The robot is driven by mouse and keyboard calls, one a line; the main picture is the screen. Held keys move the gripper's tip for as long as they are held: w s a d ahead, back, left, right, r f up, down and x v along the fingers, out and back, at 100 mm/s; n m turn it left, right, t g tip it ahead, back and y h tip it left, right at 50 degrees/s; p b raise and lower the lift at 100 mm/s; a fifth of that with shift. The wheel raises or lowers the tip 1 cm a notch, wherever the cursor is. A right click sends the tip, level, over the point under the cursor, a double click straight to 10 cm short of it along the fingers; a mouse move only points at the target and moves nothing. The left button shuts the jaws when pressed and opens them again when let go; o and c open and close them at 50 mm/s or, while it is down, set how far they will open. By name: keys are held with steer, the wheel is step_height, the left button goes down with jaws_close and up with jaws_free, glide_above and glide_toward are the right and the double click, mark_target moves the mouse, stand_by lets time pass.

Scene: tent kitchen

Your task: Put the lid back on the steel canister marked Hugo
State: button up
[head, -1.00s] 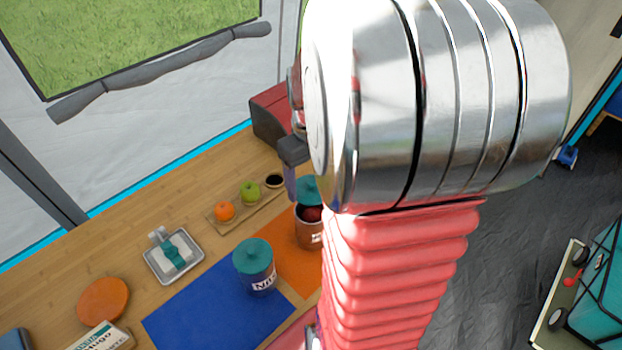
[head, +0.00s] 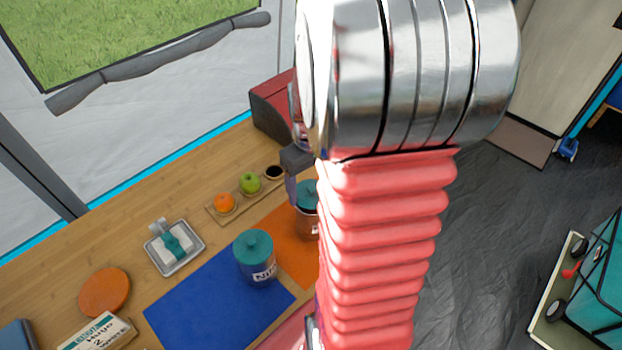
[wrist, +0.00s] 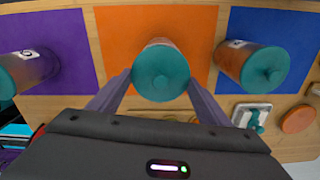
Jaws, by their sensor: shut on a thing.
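My gripper (wrist: 160,86) is shut on a teal lid (wrist: 161,68) with a small knob, one finger on each side. The lid (head: 307,193) is level over a steel canister (head: 304,224) on the orange mat. In the wrist view the canister (wrist: 158,42) shows just behind the lid. My arm hides its right part in the head view, and its label is not readable. I cannot tell whether the lid touches the rim. A second canister (head: 256,262), teal-lidded, stands on the blue mat; its label begins "Ni". A third lidded canister (wrist: 38,65) is on the purple mat.
A red box (head: 272,105) stands behind.

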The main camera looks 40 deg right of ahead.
steer(key=shift+f, duration=0.6)
steer(key=shift+s+f, duration=0.1)
steer(key=shift+f, duration=0.05)
stand_by(2.1)
steer(key=o, duration=1.1)
steer(key=shift+o, duration=0.2)
steer(key=shift+o, duration=0.8)
steer(key=shift+r, duration=3.55)
